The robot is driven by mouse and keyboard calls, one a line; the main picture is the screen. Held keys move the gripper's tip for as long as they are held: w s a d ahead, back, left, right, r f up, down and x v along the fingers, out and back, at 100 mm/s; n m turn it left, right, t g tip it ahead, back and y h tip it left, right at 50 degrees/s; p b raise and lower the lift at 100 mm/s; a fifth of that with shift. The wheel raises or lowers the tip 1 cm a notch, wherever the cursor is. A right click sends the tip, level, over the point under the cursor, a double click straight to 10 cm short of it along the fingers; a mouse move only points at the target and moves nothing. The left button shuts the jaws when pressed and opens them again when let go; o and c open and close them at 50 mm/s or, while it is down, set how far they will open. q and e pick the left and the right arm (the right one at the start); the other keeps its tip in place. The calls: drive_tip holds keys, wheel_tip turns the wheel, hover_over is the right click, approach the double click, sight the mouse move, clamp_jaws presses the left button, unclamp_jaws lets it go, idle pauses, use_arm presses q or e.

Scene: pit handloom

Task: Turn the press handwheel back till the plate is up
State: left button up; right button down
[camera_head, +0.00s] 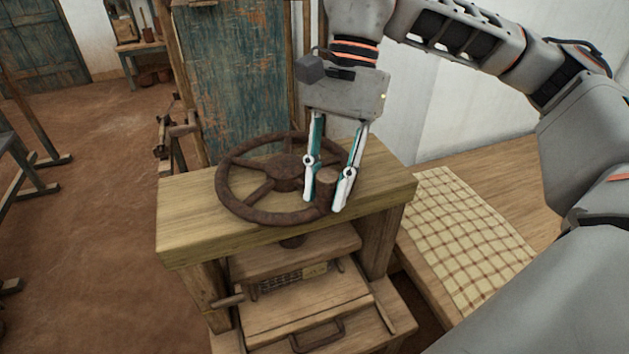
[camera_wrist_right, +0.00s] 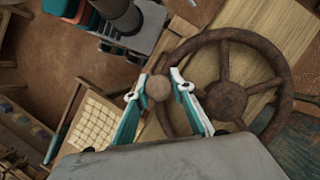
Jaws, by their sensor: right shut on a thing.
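The press handwheel (camera_head: 288,171) is a rusty brown spoked wheel lying flat on top of the wooden press frame (camera_head: 188,222). My right gripper (camera_head: 328,190) comes down from above at the wheel's right front rim. Its fingers are shut on the upright handle knob (camera_head: 326,176) of the wheel. In the right wrist view the round top of the knob (camera_wrist_right: 159,88) sits between the two fingers, with the handwheel (camera_wrist_right: 226,98) beside it. The wooden press plate (camera_head: 293,253) shows below the top beam, above a wooden bed with a drawer. My left gripper is not in view.
A low wooden bench with a checked cloth (camera_head: 470,232) stands to the right of the press. A worn blue-green door panel (camera_head: 235,80) stands close behind it. The earthen floor (camera_head: 95,240) to the left is mostly open.

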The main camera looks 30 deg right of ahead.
drive_tip(key=shift+d+r, duration=0.1)
drive_tip(key=shift+d, duration=0.05)
idle(0.3)
drive_tip(key=c, duration=1.7)
unclamp_jaws()
drive_tip(key=v, duration=1.2)
drive_tip(key=shift+s, duration=0.1)
